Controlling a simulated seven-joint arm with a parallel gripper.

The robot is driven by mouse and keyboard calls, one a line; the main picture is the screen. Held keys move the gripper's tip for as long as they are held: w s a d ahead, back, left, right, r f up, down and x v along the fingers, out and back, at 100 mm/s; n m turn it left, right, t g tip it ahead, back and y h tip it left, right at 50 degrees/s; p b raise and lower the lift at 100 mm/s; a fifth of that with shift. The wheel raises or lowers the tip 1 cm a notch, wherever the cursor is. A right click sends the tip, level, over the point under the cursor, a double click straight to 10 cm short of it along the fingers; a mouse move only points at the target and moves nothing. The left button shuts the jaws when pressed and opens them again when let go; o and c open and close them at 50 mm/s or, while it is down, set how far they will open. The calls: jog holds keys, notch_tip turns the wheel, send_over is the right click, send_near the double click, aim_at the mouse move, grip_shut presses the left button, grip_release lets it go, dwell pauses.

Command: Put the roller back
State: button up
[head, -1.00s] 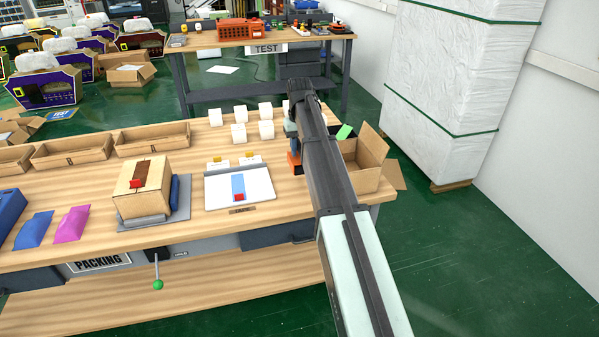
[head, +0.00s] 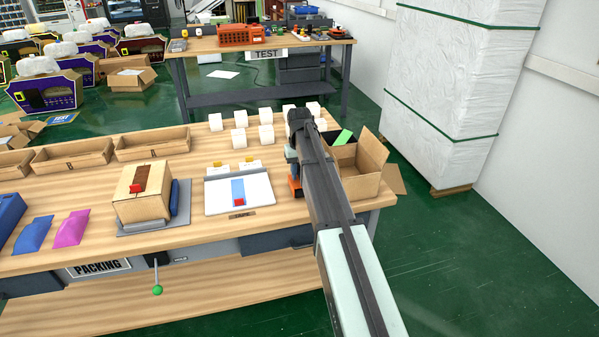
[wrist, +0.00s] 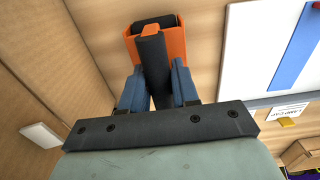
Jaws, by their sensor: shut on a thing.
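My gripper (wrist: 155,85) is shut on the dark handle (wrist: 151,55) of the roller, with one blue finger on each side. An orange U-shaped part (wrist: 178,40) with a black inside lies at the far end of the handle. I cannot tell whether it is the roller's head or a separate holder. In the head view the orange part (head: 296,188) shows over the right end of the packing table, left of my arm, which hides most of the roller. My gripper (head: 292,168) is just above it there. Contact with the table is unclear.
An open cardboard box (head: 362,188) stands close on the right, its wall near my gripper. A white board (head: 258,193) with a blue strip lies left. White cubes (head: 266,134) stand behind. A brown carton (head: 143,203) sits on a grey mat farther left.

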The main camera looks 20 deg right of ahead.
jog(key=shift+f, duration=0.3)
jog(key=shift+s+f, duration=0.1)
jog(key=shift+f, duration=0.2)
grip_shut()
jog(key=o, duration=1)
grip_release()
notch_tip(320, 180, up, 13)
jog(key=shift+r, duration=0.15)
